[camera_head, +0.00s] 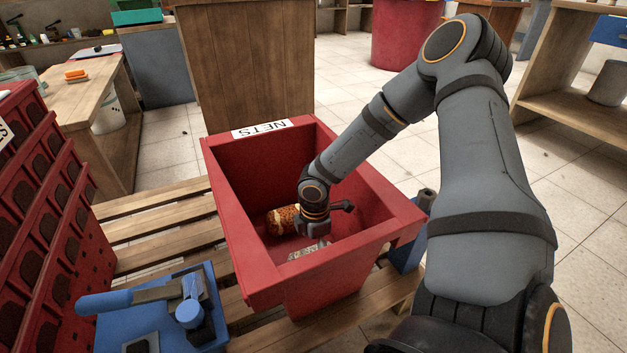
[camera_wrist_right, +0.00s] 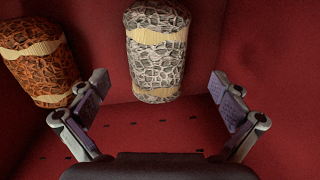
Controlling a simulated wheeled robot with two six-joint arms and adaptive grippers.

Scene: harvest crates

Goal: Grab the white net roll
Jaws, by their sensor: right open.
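The white net roll (camera_wrist_right: 158,55) lies on the floor of the red crate (camera_head: 232,245), with cream bands around it. In the head view a part of the white net roll (camera_head: 308,250) shows below my right gripper (camera_head: 317,230). In the right wrist view my right gripper (camera_wrist_right: 160,98) is open, with one finger to each side, and the near end of the roll reaches between the fingertips without visible contact. An orange net roll (camera_wrist_right: 42,58) lies to the left, close to the left finger. It also shows in the head view (camera_head: 281,220). My left gripper is not in view.
The crate's walls stand close around my right gripper, and a label reading NETS (camera_head: 262,129) is on its far rim. The crate stands on a wooden pallet (camera_head: 160,220). A blue device with a handle (camera_head: 165,315) is at the front left, beside red stacked crates (camera_head: 40,220).

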